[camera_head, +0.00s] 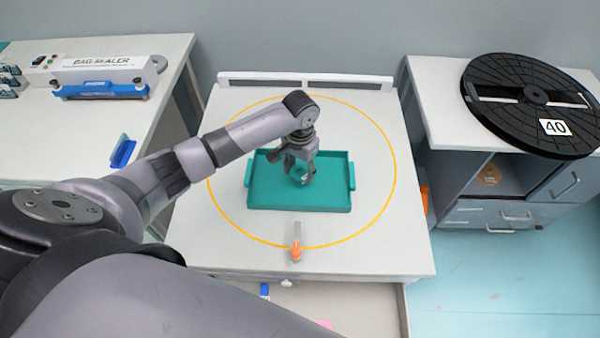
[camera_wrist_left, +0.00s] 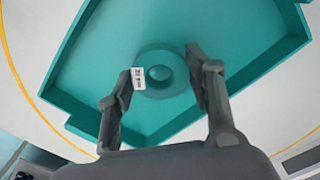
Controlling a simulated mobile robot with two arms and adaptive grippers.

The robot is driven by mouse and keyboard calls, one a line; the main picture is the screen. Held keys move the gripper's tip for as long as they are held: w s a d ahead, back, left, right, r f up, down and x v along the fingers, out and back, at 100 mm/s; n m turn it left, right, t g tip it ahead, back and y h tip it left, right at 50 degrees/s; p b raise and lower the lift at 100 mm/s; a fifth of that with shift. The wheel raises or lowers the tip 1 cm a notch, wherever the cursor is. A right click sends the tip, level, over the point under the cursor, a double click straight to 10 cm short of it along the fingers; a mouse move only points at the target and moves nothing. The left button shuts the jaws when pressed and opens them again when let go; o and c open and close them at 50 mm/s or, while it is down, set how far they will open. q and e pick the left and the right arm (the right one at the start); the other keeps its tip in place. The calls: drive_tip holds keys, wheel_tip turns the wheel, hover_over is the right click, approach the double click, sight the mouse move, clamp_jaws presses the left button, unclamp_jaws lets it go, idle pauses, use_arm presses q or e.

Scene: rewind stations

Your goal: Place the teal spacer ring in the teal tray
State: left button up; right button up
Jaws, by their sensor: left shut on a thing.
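The teal tray (camera_head: 328,193) lies on the white table inside a yellow circle; it also fills most of the left wrist view (camera_wrist_left: 245,30). My left gripper (camera_head: 301,178) is over the inside of the tray, pointing down. It is shut on the teal spacer ring (camera_wrist_left: 160,56), which sits between the two fingertips in the left wrist view and has a small white label on one side. In the head view the ring is mostly hidden by the fingers. I cannot tell whether it touches the tray floor. My right gripper is not in view.
An orange-tipped clamp-like piece (camera_head: 296,243) is at the table's front. A bag sealer (camera_head: 105,75) stands on the left bench with a blue piece (camera_head: 123,152) near its edge. A black reel marked 40 (camera_head: 530,105) lies on the right cabinet (camera_head: 435,85).

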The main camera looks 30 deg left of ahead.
use_arm(q)
drive_tip(key=shift+f, duration=1.15)
drive_tip(key=shift+f, duration=0.2)
drive_tip(key=o, duration=1.1)
drive_tip(key=shift+o, duration=0.2)
wheel_tip(320, 180, up, 12)
drive_tip(key=shift+r, duration=0.25)
